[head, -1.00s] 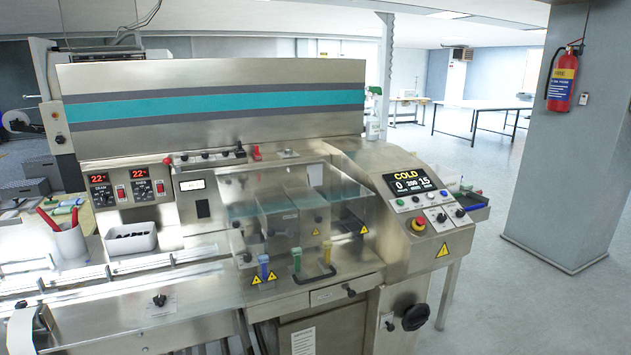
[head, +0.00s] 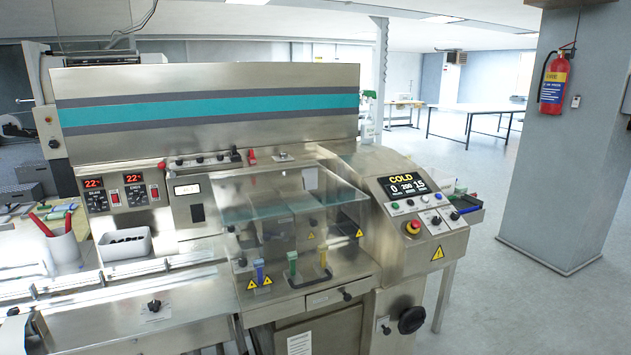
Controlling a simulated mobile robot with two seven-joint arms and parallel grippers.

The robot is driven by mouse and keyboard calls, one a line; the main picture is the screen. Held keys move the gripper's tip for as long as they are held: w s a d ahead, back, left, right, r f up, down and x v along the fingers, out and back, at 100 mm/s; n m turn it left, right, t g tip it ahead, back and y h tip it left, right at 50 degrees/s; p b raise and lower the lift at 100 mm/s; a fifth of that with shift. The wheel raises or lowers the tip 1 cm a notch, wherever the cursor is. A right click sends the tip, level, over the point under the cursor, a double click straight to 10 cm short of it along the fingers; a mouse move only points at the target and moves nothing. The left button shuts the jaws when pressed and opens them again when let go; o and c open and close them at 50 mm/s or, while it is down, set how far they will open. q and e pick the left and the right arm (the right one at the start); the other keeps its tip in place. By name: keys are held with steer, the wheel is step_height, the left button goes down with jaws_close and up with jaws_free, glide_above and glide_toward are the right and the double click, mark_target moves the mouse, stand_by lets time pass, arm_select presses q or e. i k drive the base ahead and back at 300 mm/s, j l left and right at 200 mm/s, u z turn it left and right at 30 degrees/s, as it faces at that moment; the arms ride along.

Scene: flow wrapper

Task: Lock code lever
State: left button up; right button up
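The flow wrapper (head: 205,130) fills the left and middle of the head view. Neither of my grippers is in view.
A clear guard (head: 290,205) covers the middle of the machine. The control panel (head: 405,187) at right reads COLD and has a red emergency button (head: 413,227). A white bin (head: 124,243) stands at left. Floor at right is clear.

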mark_target(160, 164)
steer(key=u, duration=1.4)
steer(key=i+j, duration=0.4)
steer(key=i, duration=0.15)
steer(key=i+j, duration=0.45)
steer(key=i, duration=0.1)
